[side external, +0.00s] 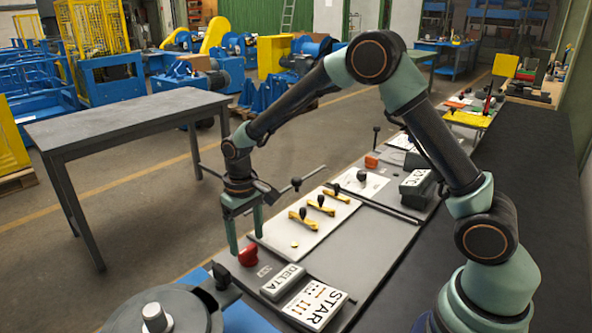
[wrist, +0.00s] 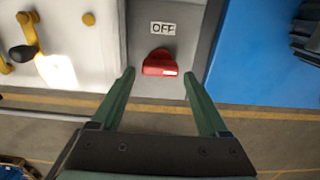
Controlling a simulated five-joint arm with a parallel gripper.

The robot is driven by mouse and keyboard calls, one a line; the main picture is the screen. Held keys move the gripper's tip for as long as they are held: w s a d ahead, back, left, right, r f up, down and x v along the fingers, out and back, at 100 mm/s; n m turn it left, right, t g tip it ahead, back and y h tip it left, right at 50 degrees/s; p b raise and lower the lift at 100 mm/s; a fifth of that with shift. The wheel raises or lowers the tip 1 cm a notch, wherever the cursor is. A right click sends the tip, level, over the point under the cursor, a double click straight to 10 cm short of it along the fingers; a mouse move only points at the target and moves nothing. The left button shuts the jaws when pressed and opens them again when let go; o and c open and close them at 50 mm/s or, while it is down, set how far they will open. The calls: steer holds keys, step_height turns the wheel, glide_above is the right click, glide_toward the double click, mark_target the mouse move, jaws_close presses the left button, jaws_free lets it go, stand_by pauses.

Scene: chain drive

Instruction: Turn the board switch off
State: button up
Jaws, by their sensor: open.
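The board switch is a red rotary knob (wrist: 160,63) on a grey panel, and in the wrist view it sits just ahead of and between my fingertips. A white label reading OFF (wrist: 163,28) lies above it there. The red knob also shows in the side external view (side external: 248,256) at the board's front left edge. My gripper (wrist: 160,84) is open with nothing between its green fingers. In the side external view my gripper (side external: 246,246) points down over the knob. I cannot tell whether the fingers touch it.
Yellow levers with black knobs (side external: 317,207) stand on a white plate close by. Blocks marked DELTA (side external: 283,282) and STAR (side external: 316,303) lie right of the switch. A round dark machine part (side external: 165,312) stands in front. A grey table (side external: 125,120) is at the left.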

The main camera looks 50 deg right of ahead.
mark_target(248, 253)
steer(key=shift+f, duration=1.1)
steer(key=c, duration=1.1)
